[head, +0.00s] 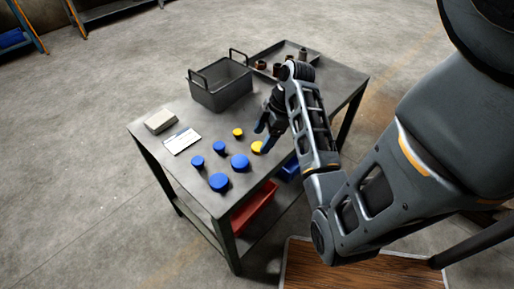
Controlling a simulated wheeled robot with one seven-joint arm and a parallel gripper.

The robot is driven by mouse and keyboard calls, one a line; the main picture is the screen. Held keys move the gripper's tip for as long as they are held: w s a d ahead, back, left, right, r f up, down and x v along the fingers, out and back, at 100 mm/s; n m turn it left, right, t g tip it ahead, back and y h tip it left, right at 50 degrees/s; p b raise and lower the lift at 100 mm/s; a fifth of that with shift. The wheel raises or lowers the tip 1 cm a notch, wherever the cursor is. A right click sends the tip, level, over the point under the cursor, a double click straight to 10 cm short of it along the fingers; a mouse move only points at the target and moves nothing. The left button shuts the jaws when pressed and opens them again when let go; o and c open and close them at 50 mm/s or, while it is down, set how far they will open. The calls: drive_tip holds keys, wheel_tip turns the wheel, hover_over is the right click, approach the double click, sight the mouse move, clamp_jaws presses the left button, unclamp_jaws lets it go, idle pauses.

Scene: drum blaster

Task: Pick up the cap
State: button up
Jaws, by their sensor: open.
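Several caps stand on the grey table (150,133). A yellow cap (257,148) is right beside my gripper's fingers, and a smaller yellow cap (238,132) is further left. The blue caps are a large one (240,162), another large one (219,182) near the front edge, and smaller ones (197,162) and (219,147).
A grey bin with handles (221,92) stands at the back of the table, beside a tray (268,54) with several small parts. A red bin (254,208) is on the lower shelf.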

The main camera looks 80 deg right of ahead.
sight(258, 146)
drive_tip(key=shift+x, duration=1.6)
drive_tip(key=c, duration=1.1)
drive_tip(key=shift+r, duration=0.1)
drive_tip(key=shift+c, duration=0.2)
